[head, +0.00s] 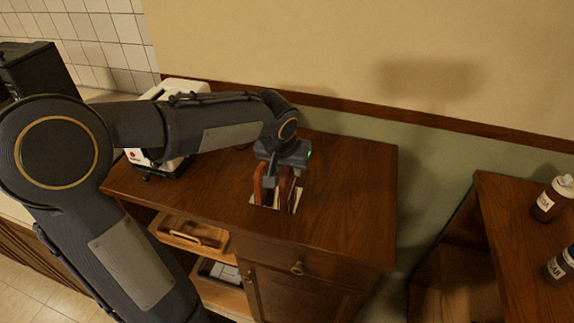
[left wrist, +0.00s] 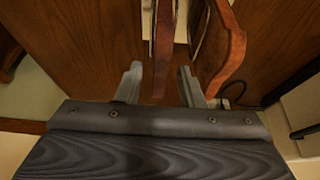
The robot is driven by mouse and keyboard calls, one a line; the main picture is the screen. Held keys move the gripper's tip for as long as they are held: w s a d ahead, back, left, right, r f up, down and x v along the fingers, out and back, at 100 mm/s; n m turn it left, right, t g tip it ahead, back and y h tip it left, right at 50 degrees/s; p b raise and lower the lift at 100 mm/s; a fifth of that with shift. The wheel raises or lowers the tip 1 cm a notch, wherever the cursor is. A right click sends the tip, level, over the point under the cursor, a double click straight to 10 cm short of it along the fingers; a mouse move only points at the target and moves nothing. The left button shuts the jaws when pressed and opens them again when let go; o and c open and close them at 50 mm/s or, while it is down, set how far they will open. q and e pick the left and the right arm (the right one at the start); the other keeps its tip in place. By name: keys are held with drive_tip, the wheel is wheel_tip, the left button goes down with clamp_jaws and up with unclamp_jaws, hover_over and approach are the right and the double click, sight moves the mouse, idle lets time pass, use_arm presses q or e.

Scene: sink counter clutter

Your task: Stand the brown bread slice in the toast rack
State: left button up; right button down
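The toast rack (head: 294,203) stands on the wooden cabinet top, with its pale base and thin dividers partly hidden by my left gripper. Two brown-crusted bread slices stand upright in it, one at the left (head: 259,184) and one at the right (head: 284,184). In the left wrist view one slice (left wrist: 163,45) is edge-on between my left fingers, and the other (left wrist: 232,48) is to the right, outside them. My left gripper (left wrist: 160,83) is open, with a gap on each side of the middle slice. I cannot tell which slice is the task's. My right gripper is out of view.
A white toaster (head: 184,92) stands behind my left arm. An open drawer (head: 190,234) juts from the cabinet front. The cabinet top (head: 350,190) is clear to the right. Two bottles (head: 551,198) stand on a separate table at the far right.

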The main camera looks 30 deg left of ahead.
use_arm(q)
drive_tip(key=shift+r, duration=0.15)
drive_tip(key=shift+r, duration=0.25)
drive_tip(key=v, duration=1.2)
drive_tip(key=s+d+f+h, duration=0.2)
drive_tip(key=s+d+f, duration=0.1)
drive_tip(key=s+f, duration=0.3)
drive_tip(key=s+d+f+m+t+h, duration=0.1)
drive_tip(key=s+f, duration=0.4)
drive_tip(key=s, duration=0.6)
drive_tip(key=shift+s+d+f+h, duration=0.15)
drive_tip(key=shift+d+f+h, duration=0.25)
drive_tip(key=shift+d+h, duration=0.6)
drive_tip(key=shift+d, duration=0.1)
